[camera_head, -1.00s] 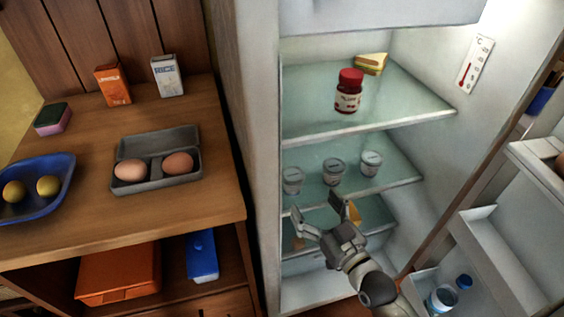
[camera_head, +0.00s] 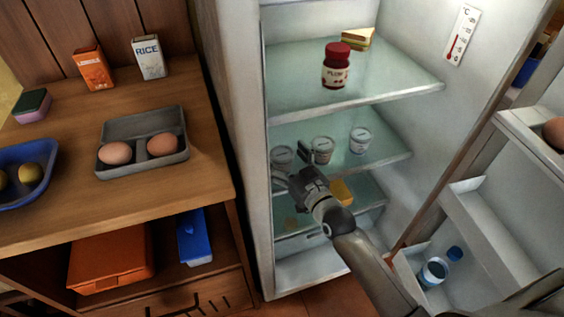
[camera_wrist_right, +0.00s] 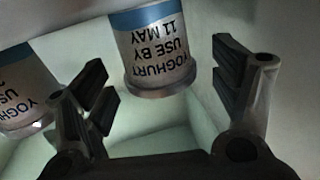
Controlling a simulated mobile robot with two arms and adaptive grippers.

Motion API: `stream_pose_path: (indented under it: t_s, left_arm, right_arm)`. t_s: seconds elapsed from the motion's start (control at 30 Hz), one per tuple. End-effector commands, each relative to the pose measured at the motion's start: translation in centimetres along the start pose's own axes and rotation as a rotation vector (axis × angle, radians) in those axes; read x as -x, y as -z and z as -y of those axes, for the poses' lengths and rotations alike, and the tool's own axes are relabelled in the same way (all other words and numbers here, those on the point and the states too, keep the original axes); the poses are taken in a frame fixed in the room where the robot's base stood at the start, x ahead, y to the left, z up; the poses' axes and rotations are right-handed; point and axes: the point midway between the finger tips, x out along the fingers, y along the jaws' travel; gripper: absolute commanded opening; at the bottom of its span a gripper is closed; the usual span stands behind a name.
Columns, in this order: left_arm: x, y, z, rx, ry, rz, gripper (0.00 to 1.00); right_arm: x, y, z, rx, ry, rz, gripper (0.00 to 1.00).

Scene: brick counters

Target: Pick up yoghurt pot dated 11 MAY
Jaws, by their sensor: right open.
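In the right wrist view a yoghurt pot reading "USE BY 11 MAY" (camera_wrist_right: 155,50) appears upside down, ahead of my open right gripper (camera_wrist_right: 162,78) and between its fingers in the picture. A second yoghurt pot (camera_wrist_right: 25,90) is at the left, its date hidden. The 11 MAY pot seems to be the left one. My left gripper is out of view.
A plum jar (camera_head: 336,70) and a sandwich (camera_head: 358,39) are on the upper shelf (camera_head: 290,85). A yellow item (camera_head: 342,191) lies on the lower shelf. The open fridge door (camera_head: 480,225) is at right. The counter at left holds an egg box (camera_head: 142,170).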

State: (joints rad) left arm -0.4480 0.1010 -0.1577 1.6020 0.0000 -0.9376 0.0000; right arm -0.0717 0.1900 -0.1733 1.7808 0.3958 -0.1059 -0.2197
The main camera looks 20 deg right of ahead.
Motion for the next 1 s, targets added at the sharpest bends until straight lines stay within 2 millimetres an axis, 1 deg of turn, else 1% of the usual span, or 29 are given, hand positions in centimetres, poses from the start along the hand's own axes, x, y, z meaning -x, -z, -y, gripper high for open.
stream_pose_path:
  t_s: [0.23, 0.27, 0.7, 1.0]
  left_arm:
    - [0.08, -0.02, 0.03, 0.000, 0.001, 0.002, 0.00]
    - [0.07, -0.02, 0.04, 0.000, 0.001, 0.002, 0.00]
    - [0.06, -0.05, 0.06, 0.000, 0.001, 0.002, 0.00]
    - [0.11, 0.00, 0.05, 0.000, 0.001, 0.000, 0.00]
  right_arm:
    - [-0.19, 0.01, 0.01, 0.000, 0.000, 0.000, 0.83]
    - [-0.19, 0.00, 0.01, 0.000, 0.000, 0.000, 0.81]
    - [-0.16, 0.00, 0.00, 0.000, 0.000, 0.000, 0.24]
    - [-0.17, 0.26, -0.01, 0.000, 0.000, -0.002, 0.23]
